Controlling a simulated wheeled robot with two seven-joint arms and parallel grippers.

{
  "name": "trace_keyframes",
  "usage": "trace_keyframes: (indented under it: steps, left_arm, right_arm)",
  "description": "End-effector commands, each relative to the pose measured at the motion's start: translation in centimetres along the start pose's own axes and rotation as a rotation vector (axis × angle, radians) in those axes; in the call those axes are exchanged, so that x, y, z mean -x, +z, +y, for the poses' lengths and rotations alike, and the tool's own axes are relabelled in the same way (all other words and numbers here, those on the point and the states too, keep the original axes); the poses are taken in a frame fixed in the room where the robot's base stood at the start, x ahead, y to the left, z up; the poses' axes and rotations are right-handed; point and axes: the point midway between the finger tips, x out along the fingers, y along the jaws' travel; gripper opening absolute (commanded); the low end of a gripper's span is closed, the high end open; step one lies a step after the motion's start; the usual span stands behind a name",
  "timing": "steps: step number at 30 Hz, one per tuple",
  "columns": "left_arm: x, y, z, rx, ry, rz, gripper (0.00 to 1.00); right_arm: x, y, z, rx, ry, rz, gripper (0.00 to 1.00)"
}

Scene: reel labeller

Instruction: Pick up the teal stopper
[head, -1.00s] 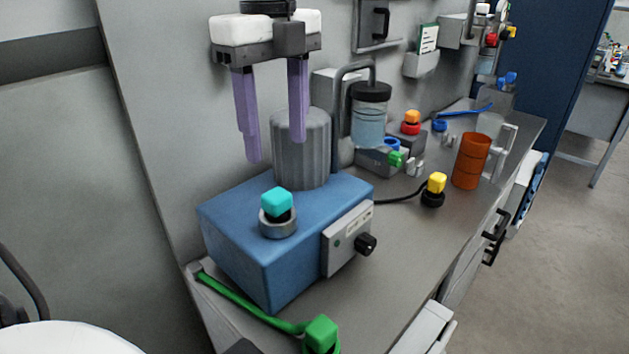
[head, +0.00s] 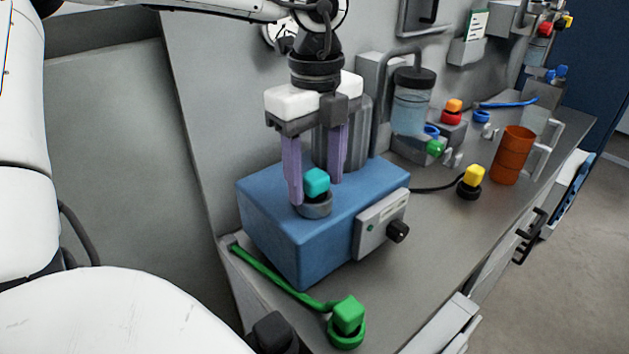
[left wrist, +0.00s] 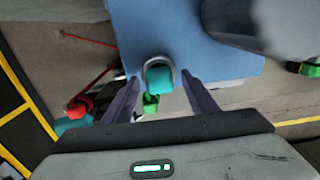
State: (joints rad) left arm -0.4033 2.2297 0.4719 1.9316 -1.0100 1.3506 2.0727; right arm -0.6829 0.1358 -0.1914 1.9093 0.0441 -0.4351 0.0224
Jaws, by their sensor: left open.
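The teal stopper (head: 317,182) sits upright in a grey ring holder (head: 316,208) on top of the blue machine box (head: 275,235). My left gripper (head: 316,194) is open, its purple fingers pointing down. In the head view one finger is left of the stopper and the other is right of it and farther back. In the left wrist view the stopper (left wrist: 159,79) shows between the two spread fingers (left wrist: 160,82), with gaps on both sides. No contact shows. My right gripper is not in view.
A grey ribbed cylinder (head: 358,125) stands on the box behind the fingers. A control panel with a black knob (head: 398,231) is on its front. A green stopper (head: 348,314), a yellow stopper (head: 473,176) and an orange cup (head: 513,155) stand on the bench (head: 440,245).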

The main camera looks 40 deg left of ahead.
Motion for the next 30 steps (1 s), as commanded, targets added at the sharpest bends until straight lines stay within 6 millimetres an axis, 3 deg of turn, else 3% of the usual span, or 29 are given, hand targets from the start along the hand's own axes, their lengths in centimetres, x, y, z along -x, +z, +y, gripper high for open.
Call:
trace_keyframes:
  steps: [3,12,20,23,30]
  left_arm:
    - [0.0,0.0,0.0,0.000,0.000,0.000,0.51]
    - [0.1,0.0,0.0,0.000,0.000,0.000,0.04]
    - [0.4,0.1,-0.1,0.000,-0.001,-0.002,0.04]
    - [1.6,0.0,-0.1,0.001,-0.003,-0.002,0.04]
    - [6.5,0.1,-0.1,0.002,-0.003,-0.003,0.04]
  right_arm:
    - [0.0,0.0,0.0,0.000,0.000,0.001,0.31]
    - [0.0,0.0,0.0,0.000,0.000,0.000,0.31]
    - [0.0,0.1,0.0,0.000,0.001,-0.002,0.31]
    - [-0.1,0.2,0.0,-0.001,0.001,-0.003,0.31]
    - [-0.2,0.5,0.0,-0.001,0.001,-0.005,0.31]
